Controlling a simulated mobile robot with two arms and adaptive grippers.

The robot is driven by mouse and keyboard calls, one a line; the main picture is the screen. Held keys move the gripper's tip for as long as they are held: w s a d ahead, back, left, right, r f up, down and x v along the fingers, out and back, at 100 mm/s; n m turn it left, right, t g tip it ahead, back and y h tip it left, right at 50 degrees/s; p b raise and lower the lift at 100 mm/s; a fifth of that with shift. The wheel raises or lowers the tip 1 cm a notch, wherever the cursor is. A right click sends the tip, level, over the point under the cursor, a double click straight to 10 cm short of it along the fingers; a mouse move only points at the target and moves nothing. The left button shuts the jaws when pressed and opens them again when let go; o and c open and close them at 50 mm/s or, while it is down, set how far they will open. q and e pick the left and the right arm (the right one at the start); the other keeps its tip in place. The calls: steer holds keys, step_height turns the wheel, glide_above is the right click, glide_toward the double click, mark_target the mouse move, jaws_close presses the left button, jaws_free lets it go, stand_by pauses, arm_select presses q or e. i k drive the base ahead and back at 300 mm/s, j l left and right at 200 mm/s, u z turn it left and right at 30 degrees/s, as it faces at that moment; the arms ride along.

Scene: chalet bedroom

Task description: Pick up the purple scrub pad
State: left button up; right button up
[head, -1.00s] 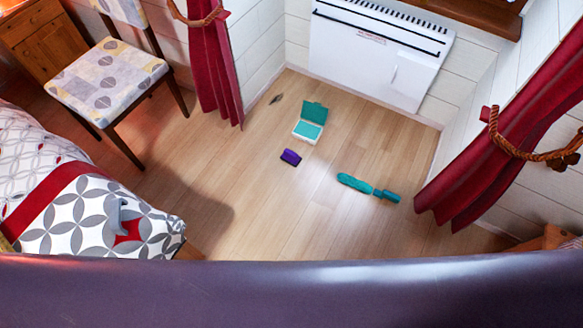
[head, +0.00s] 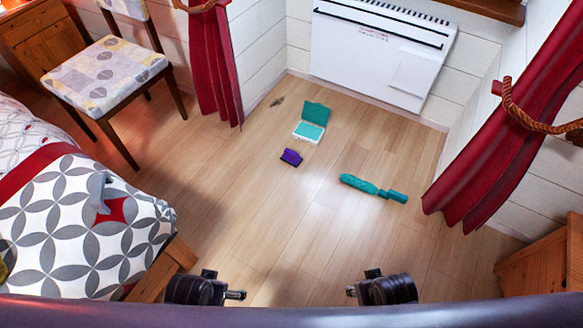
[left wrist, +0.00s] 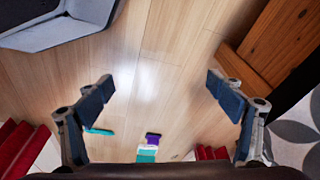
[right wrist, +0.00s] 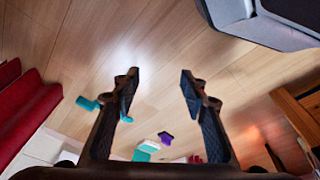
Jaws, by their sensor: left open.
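The purple scrub pad (head: 291,157) lies on the wooden floor in the middle of the head view. It also shows in the left wrist view (left wrist: 153,139) near the bottom and in the right wrist view (right wrist: 166,138) below centre. My left gripper (left wrist: 160,85) is open and empty, its fingers spread wide, with the pad on the floor well beyond it. My right gripper (right wrist: 159,75) is open and empty, its fingers less widely spread, also apart from the pad. In the head view only dark parts of my arms show at the bottom edge; the fingertips are not clear there.
An open teal-and-white case (head: 309,131) lies just behind the pad. A teal bottle-like item (head: 358,183) lies to its right. A bed (head: 80,225) and a chair (head: 107,72) stand left, a white heater (head: 375,60) behind. Floor in front of the pad is clear.

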mark_target(290, 158)
steer(key=i+l+u, duration=0.2)
steer(key=i, duration=0.2)
steer(key=i+l+u, duration=0.2)
steer(key=i, duration=0.25)
